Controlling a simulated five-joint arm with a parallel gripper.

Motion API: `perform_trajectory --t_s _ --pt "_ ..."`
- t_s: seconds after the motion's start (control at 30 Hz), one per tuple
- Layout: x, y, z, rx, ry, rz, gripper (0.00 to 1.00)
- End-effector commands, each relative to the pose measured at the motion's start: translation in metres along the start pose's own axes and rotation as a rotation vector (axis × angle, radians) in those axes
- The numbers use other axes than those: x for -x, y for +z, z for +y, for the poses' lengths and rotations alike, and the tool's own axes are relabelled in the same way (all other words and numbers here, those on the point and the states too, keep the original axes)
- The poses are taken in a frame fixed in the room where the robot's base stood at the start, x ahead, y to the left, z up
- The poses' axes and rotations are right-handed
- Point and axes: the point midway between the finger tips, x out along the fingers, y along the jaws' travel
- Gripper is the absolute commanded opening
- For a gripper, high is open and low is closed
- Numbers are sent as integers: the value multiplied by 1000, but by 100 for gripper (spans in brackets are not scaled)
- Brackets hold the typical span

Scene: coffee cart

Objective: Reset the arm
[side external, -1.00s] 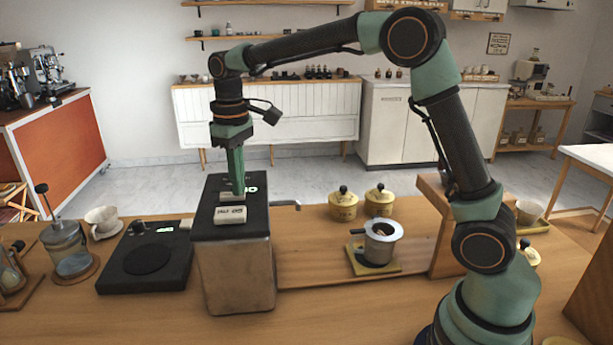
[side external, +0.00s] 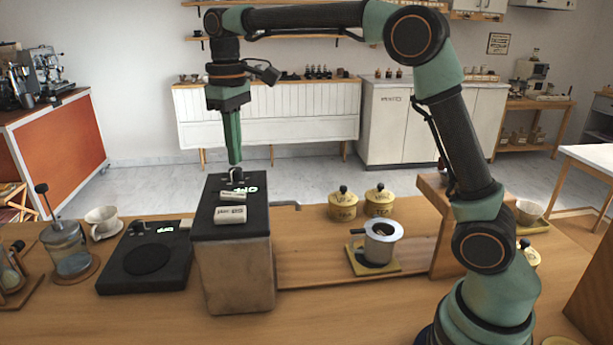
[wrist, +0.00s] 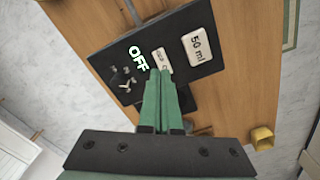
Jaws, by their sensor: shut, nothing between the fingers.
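My gripper (side external: 233,162) is shut and empty, pointing down above the back part of a black-topped metal machine (side external: 235,268). Its green fingers are together in the wrist view (wrist: 160,75), in front of the machine's black top. The top carries a lit "OFF" sign (wrist: 138,57), a small pale button (side external: 233,195) and a larger pale "50 ml" button (side external: 230,214). The fingertips are apart from the top in the side view. The wrist view also shows the "50 ml" button (wrist: 199,47); the fingers overlap the edge of the small button there.
A black scale (side external: 147,258), a white cup (side external: 101,222) and a glass press (side external: 67,246) stand left of the machine. Air around my gripper is clear.

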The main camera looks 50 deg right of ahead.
Motion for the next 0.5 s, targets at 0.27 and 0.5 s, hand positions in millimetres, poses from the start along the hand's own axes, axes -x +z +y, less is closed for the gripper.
perform_trajectory --t_s 0.27,0.5 --pt "4 0 0 0 0 -1 0" --pt "8 8 1 -11 3 20 0"
